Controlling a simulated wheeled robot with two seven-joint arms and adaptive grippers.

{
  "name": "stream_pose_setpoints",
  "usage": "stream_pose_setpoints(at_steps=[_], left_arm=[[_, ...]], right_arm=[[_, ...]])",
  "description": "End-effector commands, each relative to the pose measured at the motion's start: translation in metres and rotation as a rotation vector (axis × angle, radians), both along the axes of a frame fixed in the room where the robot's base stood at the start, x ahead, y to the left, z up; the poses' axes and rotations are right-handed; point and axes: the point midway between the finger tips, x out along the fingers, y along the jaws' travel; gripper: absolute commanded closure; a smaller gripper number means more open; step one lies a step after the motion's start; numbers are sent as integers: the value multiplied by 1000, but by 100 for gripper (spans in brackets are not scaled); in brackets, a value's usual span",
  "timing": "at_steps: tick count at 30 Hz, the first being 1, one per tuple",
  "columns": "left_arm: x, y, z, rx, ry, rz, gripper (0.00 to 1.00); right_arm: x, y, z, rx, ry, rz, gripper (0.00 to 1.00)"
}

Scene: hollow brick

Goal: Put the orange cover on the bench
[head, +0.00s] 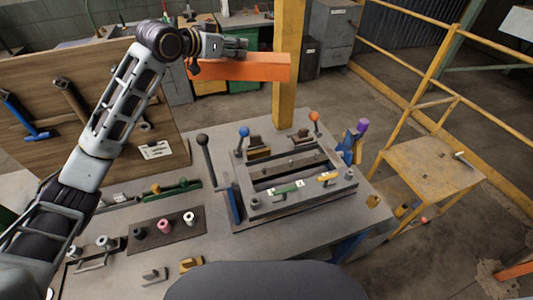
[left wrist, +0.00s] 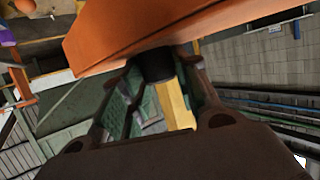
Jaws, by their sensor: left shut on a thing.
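The orange cover (head: 245,67) is a long, plain bar held in the air beyond the back edge of the bench (head: 225,258). It lies nearly level in the head view, in front of the yellow post. My left gripper (head: 236,48) is shut on it, along its upper side; the exact contact is hard to make out. In the left wrist view the cover (left wrist: 150,32) crosses the top, close to the fingers (left wrist: 155,68). My right gripper is not in view.
A grey frame fixture (head: 260,207) with levers and coloured knobs stands on the bench. A yellow post (head: 288,100) rises behind it. A wooden tool board (head: 100,100) stands left. A yellow stand (head: 430,168) and railing are right. The bench's front left holds small parts.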

Motion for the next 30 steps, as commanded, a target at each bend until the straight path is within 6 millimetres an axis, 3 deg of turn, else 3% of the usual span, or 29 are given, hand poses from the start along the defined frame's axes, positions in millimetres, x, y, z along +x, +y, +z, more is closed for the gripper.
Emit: stream_pose_setpoints(at_steps=[18, 22, 30], left_arm=[[0, 0, -54, -1, -1, 0, 100], [0, 0, -74, 1, 1, 0, 100], [0, 0, -113, 0, 0, 0, 100]], right_arm=[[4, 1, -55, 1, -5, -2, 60], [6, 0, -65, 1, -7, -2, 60], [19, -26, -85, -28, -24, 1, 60]])
